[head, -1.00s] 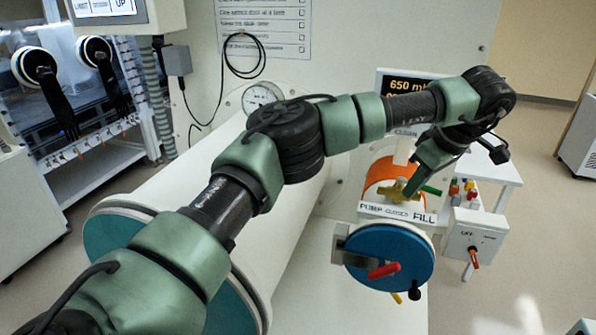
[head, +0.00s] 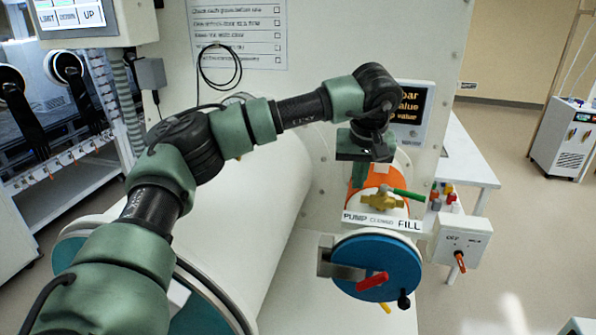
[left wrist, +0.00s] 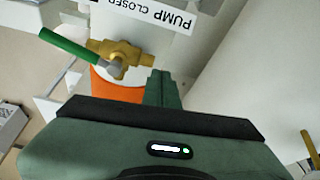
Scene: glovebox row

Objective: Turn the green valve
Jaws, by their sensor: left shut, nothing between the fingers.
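The green valve has a brass body (head: 381,200) and a green lever (head: 408,195), mounted above a label strip (head: 382,219) reading PUMP, CLOSED, FILL. The lever points right, toward the FILL side. In the left wrist view the label is upside down, and the brass body (left wrist: 116,55) and green lever (left wrist: 68,45) lie left of my fingers. My left gripper (head: 357,172) is shut and empty, pointing down on the PUMP side of the valve, apart from the lever. It also shows in the left wrist view (left wrist: 163,88). My right gripper is not in view.
Below the label is a round blue door (head: 372,262) with a red handle (head: 372,282). An orange band (head: 366,184) is behind the valve. A switch box (head: 461,243) and a small display (head: 408,112) are close by. A large white cylinder (head: 262,190) lies left.

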